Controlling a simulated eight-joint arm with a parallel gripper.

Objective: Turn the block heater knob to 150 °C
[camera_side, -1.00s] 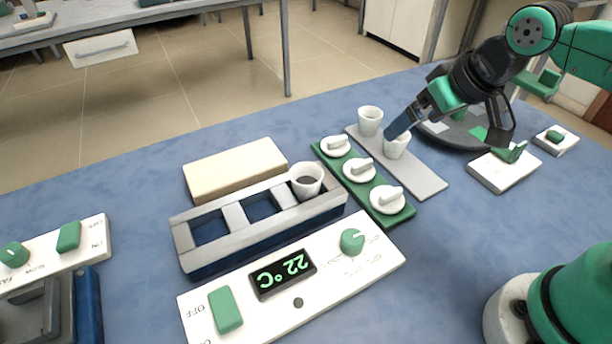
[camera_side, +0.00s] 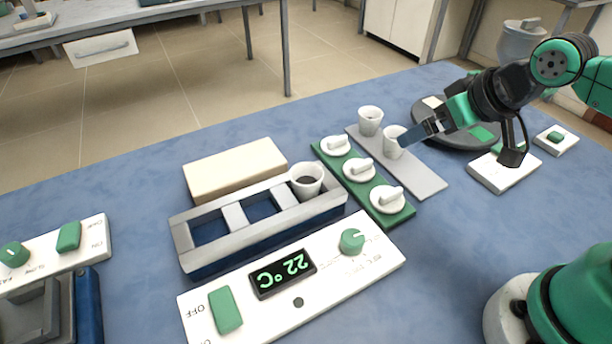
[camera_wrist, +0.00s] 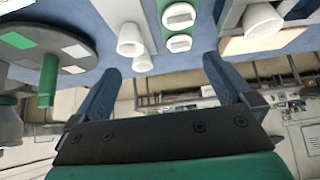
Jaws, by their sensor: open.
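The block heater (camera_side: 240,222) has a white front panel (camera_side: 327,277) in the side view. Its round green knob (camera_side: 352,241) sits at the panel's right end, and its dark display (camera_side: 283,273) reads 22 °C. A green switch (camera_side: 225,309) is at the left end. A white crucible with dark contents (camera_side: 307,180) stands in the right slot of the block. My gripper (camera_side: 412,138) is open and empty, up by the grey strip, well away from the knob. In the wrist view its two blue fingers (camera_wrist: 162,85) are spread apart; the knob is not visible there.
Two white crucibles (camera_side: 370,121) (camera_side: 393,141) stand on a grey strip (camera_side: 425,179) near my gripper. A green rack (camera_side: 398,218) holds white lids (camera_side: 360,169). A beige slab (camera_side: 235,168) lies behind the heater. Open blue table lies right of the panel.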

